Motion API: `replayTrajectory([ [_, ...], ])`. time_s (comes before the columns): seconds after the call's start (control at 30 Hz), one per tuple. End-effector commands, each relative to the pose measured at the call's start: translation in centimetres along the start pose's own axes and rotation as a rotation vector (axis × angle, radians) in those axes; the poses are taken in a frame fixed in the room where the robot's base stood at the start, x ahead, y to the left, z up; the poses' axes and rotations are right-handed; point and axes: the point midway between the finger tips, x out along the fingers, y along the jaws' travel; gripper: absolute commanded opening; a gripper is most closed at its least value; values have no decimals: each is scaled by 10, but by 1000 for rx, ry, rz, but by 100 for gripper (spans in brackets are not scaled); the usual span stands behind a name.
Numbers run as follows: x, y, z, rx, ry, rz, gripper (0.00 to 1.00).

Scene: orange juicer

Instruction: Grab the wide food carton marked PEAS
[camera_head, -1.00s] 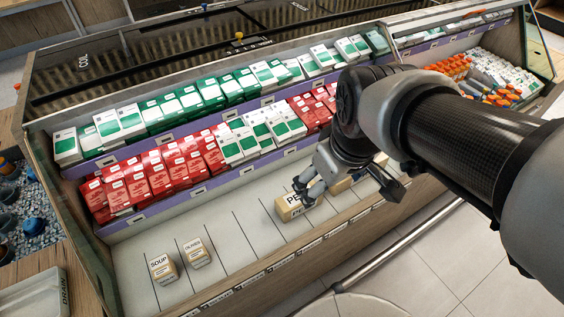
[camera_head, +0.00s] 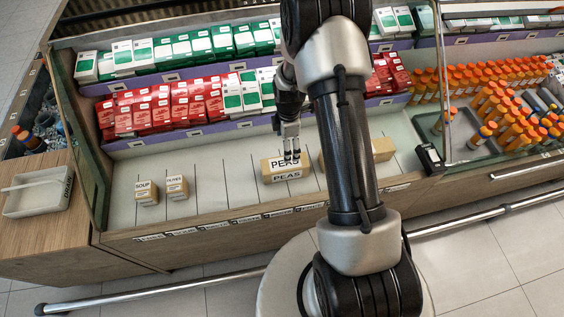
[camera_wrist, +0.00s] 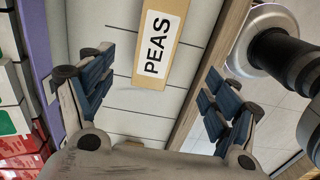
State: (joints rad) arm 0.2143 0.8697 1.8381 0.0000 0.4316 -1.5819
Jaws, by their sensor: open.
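The wide tan carton marked PEAS (camera_head: 287,177) lies on the pale lower shelf in the head view, left of my arm. My gripper (camera_head: 291,152) is just above and behind it, its fingers overlapping the carton's upper edge in the picture. In the wrist view, the PEAS carton (camera_wrist: 157,45) shows its label sideways at the top middle. My gripper's blue-padded fingers (camera_wrist: 158,95) are spread wide and empty, one on either side of it. The carton is apart from both pads, and its far end is cut off by the frame.
Small SOUP (camera_head: 146,192) and OLIVES (camera_head: 177,188) cartons stand to the left on the same shelf. Another tan carton (camera_head: 383,149) is partly hidden by my arm. A wooden front edge (camera_head: 190,246) borders the shelf.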

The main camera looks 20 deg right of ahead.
Motion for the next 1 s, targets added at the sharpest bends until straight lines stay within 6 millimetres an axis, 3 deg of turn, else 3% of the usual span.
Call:
replayTrajectory([
  [0.5,102,-1,0,-4,0,-4,82],
  [0.63,118,0,0,-4,0,-3,82],
  [0.87,129,1,-1,-4,0,-2,82],
  [1.0,147,3,-4,-4,0,-4,82],
])
